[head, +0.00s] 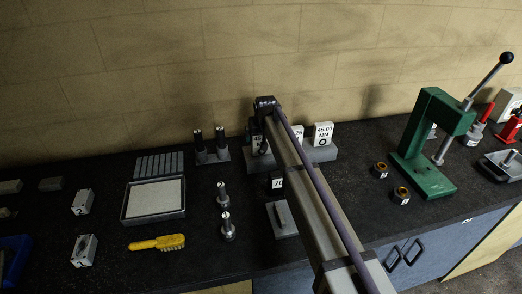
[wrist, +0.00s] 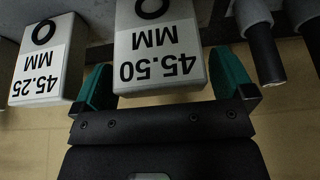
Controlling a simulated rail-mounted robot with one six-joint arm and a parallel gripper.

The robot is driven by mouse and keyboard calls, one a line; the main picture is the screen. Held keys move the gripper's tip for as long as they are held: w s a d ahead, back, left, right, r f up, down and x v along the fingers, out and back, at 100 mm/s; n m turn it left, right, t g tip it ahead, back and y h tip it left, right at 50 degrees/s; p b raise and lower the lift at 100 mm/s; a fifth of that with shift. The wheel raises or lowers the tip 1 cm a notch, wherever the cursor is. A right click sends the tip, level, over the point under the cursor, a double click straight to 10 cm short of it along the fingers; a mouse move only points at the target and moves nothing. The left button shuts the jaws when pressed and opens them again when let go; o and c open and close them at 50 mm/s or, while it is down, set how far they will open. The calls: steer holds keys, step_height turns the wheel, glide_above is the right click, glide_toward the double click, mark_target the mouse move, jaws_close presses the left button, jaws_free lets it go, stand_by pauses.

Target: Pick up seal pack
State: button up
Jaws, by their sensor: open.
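Three white seal packs with size labels stand on a grey rack at the back of the bench in the head view. They are a 45.00 MM pack (head: 323,130), a 45.25 MM pack (head: 298,132) and a 45.50 MM pack (head: 258,144), partly hidden by my arm. In the wrist view the 45.50 MM pack (wrist: 160,50) lies between the green fingers of my gripper (wrist: 165,82). The jaws are open, with a narrow gap visible at each side of the pack. The 45.25 MM pack (wrist: 40,65) stands just left of the left finger.
Dark-topped posts (head: 209,146) stand left of the rack; two posts (wrist: 262,50) are close to the right finger. A green press (head: 425,145) stands at the right. A grey tray (head: 153,216) and yellow brush (head: 157,243) lie at the left.

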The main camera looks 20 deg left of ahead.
steer(key=x, duration=0.2)
steer(key=shift+w+f+b, duration=0.1)
steer(key=shift+f+b, duration=0.2)
steer(key=shift+b, duration=0.1)
steer(key=shift+r, duration=0.35)
steer(key=shift+c, duration=0.3)
steer(key=c, duration=0.7)
